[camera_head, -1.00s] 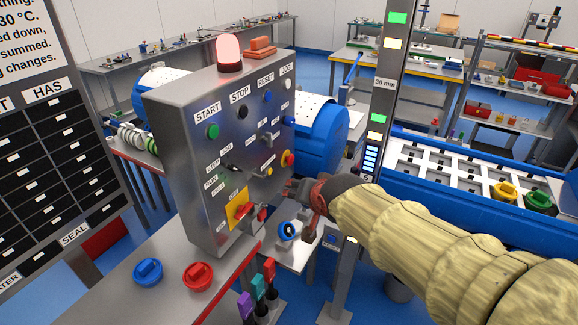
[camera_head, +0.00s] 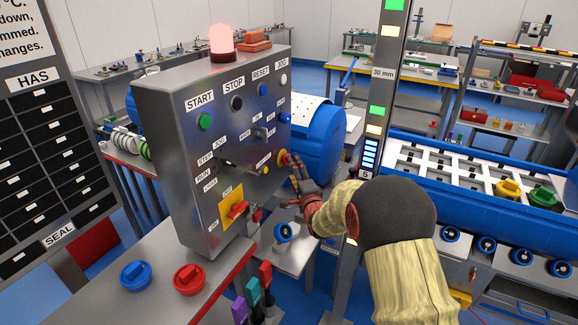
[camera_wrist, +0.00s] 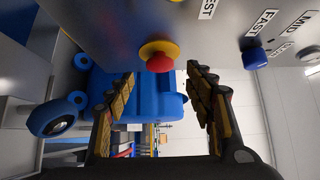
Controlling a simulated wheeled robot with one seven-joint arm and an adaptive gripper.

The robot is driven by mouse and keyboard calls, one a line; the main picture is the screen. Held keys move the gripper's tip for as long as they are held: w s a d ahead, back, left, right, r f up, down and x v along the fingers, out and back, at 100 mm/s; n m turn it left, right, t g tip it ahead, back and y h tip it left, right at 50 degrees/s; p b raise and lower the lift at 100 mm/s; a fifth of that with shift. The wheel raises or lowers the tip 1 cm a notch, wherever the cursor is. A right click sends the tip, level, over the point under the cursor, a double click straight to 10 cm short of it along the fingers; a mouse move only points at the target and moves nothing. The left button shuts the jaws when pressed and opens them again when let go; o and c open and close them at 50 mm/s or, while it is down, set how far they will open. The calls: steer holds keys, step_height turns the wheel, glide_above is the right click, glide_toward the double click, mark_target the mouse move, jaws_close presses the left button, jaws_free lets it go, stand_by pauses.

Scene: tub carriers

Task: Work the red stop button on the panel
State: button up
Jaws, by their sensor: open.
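The red mushroom-shaped stop button (camera_head: 281,157) with a yellow collar is near the right edge of the grey panel (camera_head: 185,170). In the head view my gripper partly covers it. In the wrist view the red button (camera_wrist: 158,64) stands out from the panel face, just beyond and between the fingertips. My gripper (camera_head: 293,164) is open and empty, with its padded fingers (camera_wrist: 165,76) spread either side of the button's line. A small gap seems to separate the fingertips from the button; I cannot tell how large.
A black button (camera_head: 236,103) under the STOP label, a green START button (camera_head: 204,122) and a blue knob (camera_wrist: 254,57) share the panel. A red rotary switch (camera_head: 238,209) on a yellow plate is lower. Coloured levers (camera_head: 254,292) stand below the panel.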

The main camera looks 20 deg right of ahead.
mark_target(284, 159)
steer(key=shift+w+d+b, duration=0.15)
steer(key=shift+w+b, duration=0.35)
steer(key=shift+w, duration=2.2)
steer(key=c, duration=0.3)
jaws_close()
